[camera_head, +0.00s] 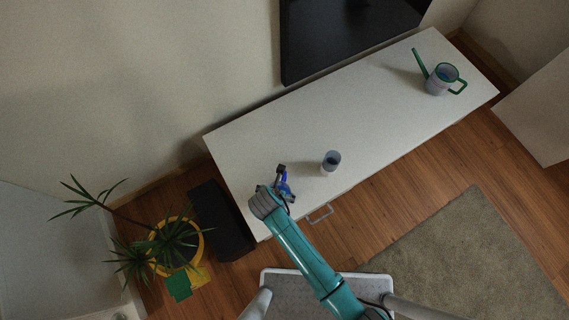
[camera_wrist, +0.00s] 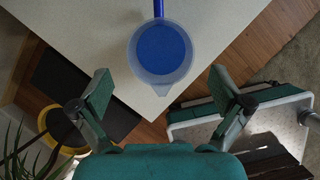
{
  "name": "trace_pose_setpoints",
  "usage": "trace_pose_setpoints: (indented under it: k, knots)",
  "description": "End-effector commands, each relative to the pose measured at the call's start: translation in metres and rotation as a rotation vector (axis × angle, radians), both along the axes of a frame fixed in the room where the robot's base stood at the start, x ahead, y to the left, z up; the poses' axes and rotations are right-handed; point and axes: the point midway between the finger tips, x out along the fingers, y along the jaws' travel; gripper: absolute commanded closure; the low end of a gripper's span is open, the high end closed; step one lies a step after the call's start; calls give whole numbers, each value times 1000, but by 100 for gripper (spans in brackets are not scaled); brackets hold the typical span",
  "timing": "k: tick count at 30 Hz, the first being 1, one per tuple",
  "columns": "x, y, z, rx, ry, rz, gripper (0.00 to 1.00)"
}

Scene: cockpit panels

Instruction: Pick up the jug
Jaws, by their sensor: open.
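The jug (camera_wrist: 160,52) is a translucent whitish vessel with a blue inside. It stands upright on the white cabinet top near its front left corner. In the wrist view its blue handle (camera_wrist: 158,9) points up, away from me, and its small spout points toward me. My gripper (camera_wrist: 162,88) is open and empty, its two fingers spread wide to either side of the jug's near edge, apart from it. In the head view, blue parts of the jug (camera_head: 287,191) show beside the end of my arm, which partly hides it.
On the white cabinet (camera_head: 300,110), a grey cup (camera_head: 331,163) stands to the right of the jug. A watering can (camera_head: 438,82) with green handle and spout is at the far right end. A black box (camera_head: 222,222) and potted plant (camera_head: 177,243) stand left of the cabinet.

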Motion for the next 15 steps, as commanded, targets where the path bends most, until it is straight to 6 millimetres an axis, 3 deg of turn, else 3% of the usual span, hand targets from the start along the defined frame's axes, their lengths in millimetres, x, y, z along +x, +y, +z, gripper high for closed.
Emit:
trace_pose_setpoints:
  k: [9,15]
  knots:
    - [16,-3,-37,-8,5,7,0]
    - [21,-4,-50,-6,2,8,0]
